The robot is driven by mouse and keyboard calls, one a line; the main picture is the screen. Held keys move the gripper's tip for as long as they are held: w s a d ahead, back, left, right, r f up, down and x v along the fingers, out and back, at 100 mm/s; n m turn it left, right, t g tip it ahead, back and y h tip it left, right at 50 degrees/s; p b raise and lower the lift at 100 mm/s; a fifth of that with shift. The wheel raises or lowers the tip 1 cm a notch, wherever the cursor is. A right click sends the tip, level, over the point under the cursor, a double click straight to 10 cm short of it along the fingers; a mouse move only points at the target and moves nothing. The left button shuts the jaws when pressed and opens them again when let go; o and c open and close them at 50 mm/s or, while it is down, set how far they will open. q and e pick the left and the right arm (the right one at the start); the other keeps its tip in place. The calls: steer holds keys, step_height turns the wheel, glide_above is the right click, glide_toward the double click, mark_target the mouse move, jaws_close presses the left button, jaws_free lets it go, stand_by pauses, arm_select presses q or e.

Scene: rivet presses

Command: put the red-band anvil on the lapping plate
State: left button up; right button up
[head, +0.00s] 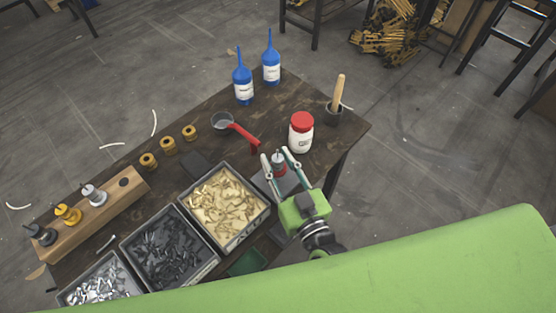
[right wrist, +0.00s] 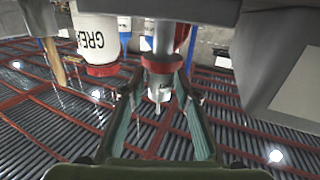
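The red-band anvil (head: 279,166) stands upright, with a grey top and a red band below it. Its foot appears to rest on the grey lapping plate (head: 262,184), right of the bin of brass pieces. My right gripper (head: 277,155) has its two fingers on either side of the anvil, with a gap showing in the head view. In the upside-down right wrist view, the anvil (right wrist: 160,65) is between the fingertips, its base against the dark plate edge (right wrist: 210,10). My left gripper is not in view.
A red-lidded white jar (head: 301,134) stands just behind the gripper. Bins of brass (head: 262,222), dark (head: 212,262) and silver pieces are at the left. A wooden rack (head: 110,208) holds three other anvils and one empty hole. Blue bottles (head: 243,88) stand at the back.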

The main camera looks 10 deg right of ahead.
steer(key=shift+s+r, duration=0.1)
stand_by(0.3)
steer(key=s+d+b, duration=0.2)
steer(key=s, duration=0.9)
steer(key=shift+s+d+r, duration=0.15)
steer(key=shift+s, duration=0.15)
